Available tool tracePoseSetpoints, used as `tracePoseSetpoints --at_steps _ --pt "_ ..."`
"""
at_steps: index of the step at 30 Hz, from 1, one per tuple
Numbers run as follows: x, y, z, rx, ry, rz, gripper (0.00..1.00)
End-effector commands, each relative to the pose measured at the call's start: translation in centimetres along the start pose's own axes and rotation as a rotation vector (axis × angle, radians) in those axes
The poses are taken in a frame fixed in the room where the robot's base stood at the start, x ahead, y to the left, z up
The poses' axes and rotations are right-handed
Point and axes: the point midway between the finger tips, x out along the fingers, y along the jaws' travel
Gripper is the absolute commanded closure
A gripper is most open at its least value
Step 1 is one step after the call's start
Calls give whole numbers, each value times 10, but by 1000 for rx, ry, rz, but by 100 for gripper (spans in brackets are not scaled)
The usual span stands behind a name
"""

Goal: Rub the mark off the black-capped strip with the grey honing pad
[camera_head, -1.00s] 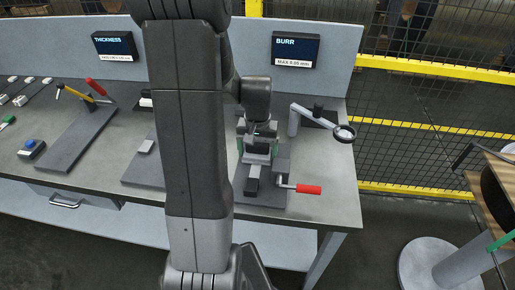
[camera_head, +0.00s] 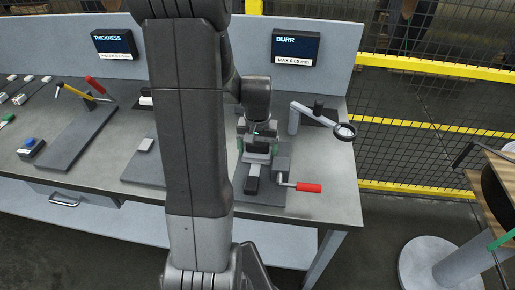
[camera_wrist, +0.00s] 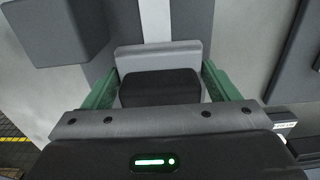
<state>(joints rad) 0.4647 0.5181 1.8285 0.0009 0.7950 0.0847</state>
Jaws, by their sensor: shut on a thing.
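In the head view my gripper (camera_head: 258,147) is over the clamp (camera_head: 281,163) with the red handle, at the right of the bench.
A magnifier on a bent arm (camera_head: 344,131) stands right of the clamp. The red clamp handle (camera_head: 308,187) sticks out to the right. A board with a red-handled lever (camera_head: 95,84) and a blue-button box (camera_head: 32,148) are at left. The BURR display (camera_head: 296,48) is behind.

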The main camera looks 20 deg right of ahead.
Motion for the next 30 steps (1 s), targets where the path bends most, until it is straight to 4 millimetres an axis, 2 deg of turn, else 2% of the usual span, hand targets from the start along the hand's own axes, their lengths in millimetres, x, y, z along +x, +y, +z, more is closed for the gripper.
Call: tracePoseSetpoints --at_steps 11,22,30 --pt "3 -1 0 0 0 0 43" --pt "3 -18 0 0 0 0 43" --pt "3 -5 0 4 0 0 43"
